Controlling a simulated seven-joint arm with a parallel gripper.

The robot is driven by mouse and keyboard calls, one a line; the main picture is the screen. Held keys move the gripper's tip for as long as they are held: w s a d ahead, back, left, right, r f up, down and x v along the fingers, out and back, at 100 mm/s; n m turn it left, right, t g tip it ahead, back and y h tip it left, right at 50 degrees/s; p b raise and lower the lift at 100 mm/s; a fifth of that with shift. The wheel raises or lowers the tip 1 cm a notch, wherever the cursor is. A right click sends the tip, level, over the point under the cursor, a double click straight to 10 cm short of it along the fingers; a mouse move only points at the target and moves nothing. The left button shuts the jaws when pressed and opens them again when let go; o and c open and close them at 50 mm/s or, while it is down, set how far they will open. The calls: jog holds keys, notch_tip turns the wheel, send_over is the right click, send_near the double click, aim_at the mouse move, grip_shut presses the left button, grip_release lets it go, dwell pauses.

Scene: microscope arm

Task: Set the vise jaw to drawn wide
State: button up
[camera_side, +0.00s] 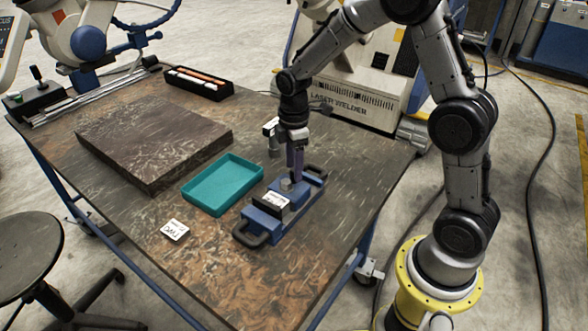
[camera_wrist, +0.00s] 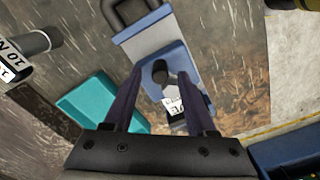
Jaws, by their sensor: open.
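The blue vise (camera_side: 268,222) lies near the right edge of the table, with a dark handle at each end. A jaw block with a white label (camera_side: 274,200) stands on it. In the wrist view its body (camera_wrist: 150,42) runs between my fingers, and the label (camera_wrist: 174,104) shows near the right finger. A dark upright knob (camera_wrist: 161,72) stands on the vise between my fingertips. My gripper (camera_side: 295,172) points down over the far half of the vise. In the wrist view its fingers (camera_wrist: 162,78) are apart, one on each side of the knob. I cannot tell whether they touch it.
An empty teal tray (camera_side: 213,211) lies left of the vise. A large dark slab (camera_side: 150,147) and a black box with rods (camera_side: 198,84) are farther left and back. A white tag (camera_side: 175,230) lies in front of the tray. The near table corner is clear.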

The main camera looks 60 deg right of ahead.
jog(key=shift+f, duration=0.85)
jog(key=shift+c, duration=0.2)
grip_shut()
jog(key=shift+r, duration=0.1)
dwell(0.6)
